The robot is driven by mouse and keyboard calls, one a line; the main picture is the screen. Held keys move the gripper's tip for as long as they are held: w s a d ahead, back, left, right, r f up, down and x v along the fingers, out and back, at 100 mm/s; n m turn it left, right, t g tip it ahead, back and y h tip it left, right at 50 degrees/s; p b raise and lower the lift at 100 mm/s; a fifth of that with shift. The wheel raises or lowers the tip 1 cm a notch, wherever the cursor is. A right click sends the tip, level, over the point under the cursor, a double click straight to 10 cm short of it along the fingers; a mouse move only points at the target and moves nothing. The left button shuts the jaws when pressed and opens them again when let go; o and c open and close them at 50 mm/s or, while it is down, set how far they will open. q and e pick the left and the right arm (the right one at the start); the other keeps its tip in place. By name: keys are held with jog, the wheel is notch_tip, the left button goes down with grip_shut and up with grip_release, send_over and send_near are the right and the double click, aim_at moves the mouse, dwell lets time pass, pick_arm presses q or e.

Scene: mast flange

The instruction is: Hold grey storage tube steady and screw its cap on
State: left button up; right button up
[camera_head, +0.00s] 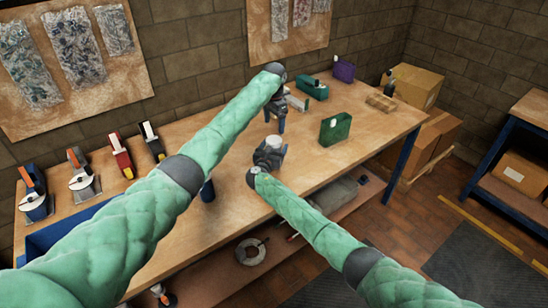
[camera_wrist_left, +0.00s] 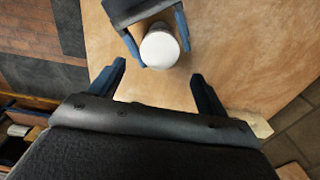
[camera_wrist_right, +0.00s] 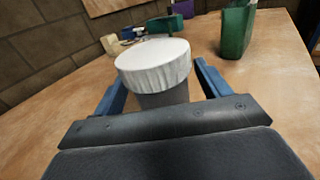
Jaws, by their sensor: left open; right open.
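The white ribbed cap (camera_wrist_right: 153,62) sits on top of the grey storage tube (camera_wrist_right: 165,96), which stands upright; I cannot tell whether the thread is engaged. In the head view the cap (camera_head: 274,141) shows just below my left gripper (camera_head: 276,124). My right gripper (camera_wrist_right: 157,88) is open, its blue fingers on either side of the tube under the cap. The left wrist view shows the cap's round top (camera_wrist_left: 159,49) beside the right gripper's fingers. My left gripper (camera_wrist_left: 158,73) is open and empty, its fingertips apart from the cap.
A teal box (camera_head: 312,88) and a purple one (camera_head: 344,70) stand behind. A dark blue cylinder (camera_head: 207,191) stands near the front edge. Tools line the left side.

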jog(key=shift+w, duration=0.1)
jog(key=shift+c, duration=0.3)
pick_arm(q)
jog(key=shift+r, duration=0.1)
pick_arm(e)
grip_shut()
pick_arm(q)
jog(key=shift+w+r, duration=0.15)
jog(key=shift+r, duration=0.05)
jog(key=n, duration=0.1)
jog(key=a+n, duration=0.1)
jog(key=n, duration=0.2)
jog(key=shift+w+a+n+y, duration=0.15)
jog(key=shift+a+n+y, duration=0.15)
jog(key=shift+a+y, duration=0.1)
jog(key=n, duration=0.2)
jog(key=shift+s+d+f+n, duration=0.25)
jog(key=shift+d+n, duration=0.15)
jog(key=n, duration=0.1)
jog(key=d+n, duration=0.1)
jog(key=n, duration=0.1)
jog(key=shift+n+h, duration=0.3)
jog(key=shift+h, duration=0.1)
jog(key=shift+n, duration=1.3)
